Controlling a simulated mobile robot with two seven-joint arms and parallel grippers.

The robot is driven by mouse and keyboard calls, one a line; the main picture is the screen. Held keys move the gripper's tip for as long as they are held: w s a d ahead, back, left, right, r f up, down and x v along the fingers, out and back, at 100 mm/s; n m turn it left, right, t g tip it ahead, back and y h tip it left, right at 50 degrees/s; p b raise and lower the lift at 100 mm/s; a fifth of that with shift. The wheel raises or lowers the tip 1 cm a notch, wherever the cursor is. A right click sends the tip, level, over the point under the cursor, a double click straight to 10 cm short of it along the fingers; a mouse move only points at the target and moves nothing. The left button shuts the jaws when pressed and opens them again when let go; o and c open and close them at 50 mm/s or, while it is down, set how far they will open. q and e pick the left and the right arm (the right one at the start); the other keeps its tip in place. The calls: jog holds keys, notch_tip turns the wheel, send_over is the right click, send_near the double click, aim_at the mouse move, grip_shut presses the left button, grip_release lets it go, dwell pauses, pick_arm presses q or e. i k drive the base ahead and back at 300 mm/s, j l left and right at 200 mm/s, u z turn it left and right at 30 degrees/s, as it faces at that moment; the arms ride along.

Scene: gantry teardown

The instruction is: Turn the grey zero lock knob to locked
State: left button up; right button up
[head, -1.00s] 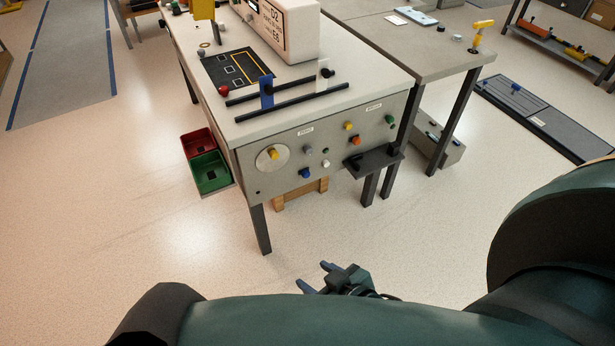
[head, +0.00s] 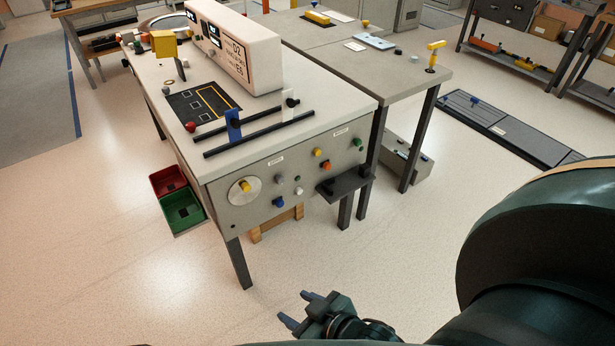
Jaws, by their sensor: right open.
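A small grey knob (head: 279,180), which looks like the zero lock knob, sits on the front panel (head: 330,148) of the grey bench. It is between the yellow dial knob (head: 244,186) and a small green knob (head: 298,178). Its pointer position is too small to read. My right gripper (head: 293,307) is open and empty, low over the floor in front of the bench. It is well apart from the panel. My left gripper is not in view.
The panel also carries a blue knob (head: 279,202), a white knob (head: 298,191) and an orange knob (head: 326,165). A dark shelf (head: 343,184) juts out at the panel's right. Red (head: 167,180) and green (head: 182,212) bins hang at the left. Floor before the bench is clear.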

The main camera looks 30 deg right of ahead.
aim_at(279, 179)
jog(key=l+u, duration=0.15)
jog(key=l, duration=0.55)
jog(key=l+u, duration=0.2)
jog(key=l, duration=0.55)
jog(key=l+u, duration=0.15)
jog(key=l, duration=0.55)
jog(key=k+l+u, duration=0.2)
jog(key=l, duration=0.45)
jog(key=i+l, duration=0.4)
jog(key=i+l+u, duration=0.1)
jog(key=i+l, duration=0.3)
jog(key=l, duration=0.15)
